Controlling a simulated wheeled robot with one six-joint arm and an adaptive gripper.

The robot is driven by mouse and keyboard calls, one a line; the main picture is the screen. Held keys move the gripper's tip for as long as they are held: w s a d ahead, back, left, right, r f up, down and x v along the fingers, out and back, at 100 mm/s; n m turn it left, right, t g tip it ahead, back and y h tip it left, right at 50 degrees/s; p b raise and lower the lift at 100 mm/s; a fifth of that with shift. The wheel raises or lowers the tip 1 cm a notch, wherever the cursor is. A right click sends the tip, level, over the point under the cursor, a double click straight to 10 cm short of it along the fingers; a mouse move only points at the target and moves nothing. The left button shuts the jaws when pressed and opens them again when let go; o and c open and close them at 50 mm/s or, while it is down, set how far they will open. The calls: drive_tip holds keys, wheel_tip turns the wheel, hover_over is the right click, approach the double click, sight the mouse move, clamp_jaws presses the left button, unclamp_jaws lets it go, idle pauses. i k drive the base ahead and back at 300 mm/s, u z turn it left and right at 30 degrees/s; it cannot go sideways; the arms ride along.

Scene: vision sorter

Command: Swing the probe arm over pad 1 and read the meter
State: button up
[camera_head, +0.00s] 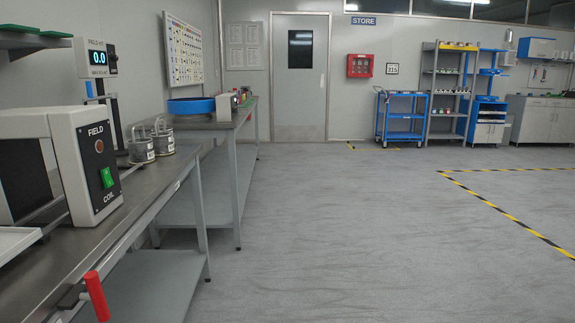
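A meter (97,57) stands on a dark post on the left bench, and its blue-white display reads 0.0 under a label that looks like "FIELD mT". A small blue part (89,88) shows on the post below the meter; I cannot tell whether it belongs to the probe arm. No pad marked 1 can be made out. A beige coil unit (85,165) labelled FIELD and COIL, with a green switch (107,178), stands in front of the meter. A red handle (95,297) sticks out at the bench's front edge. My gripper is not in view.
The grey floor (340,230) to the right is clear, with yellow-black tape (500,212).

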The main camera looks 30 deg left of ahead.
sight(91, 98)
drive_tip(key=u, duration=0.3)
drive_tip(key=i, duration=1.95)
drive_tip(key=u, duration=1.55)
drive_tip(key=i, duration=1.1)
drive_tip(key=u, duration=1.15)
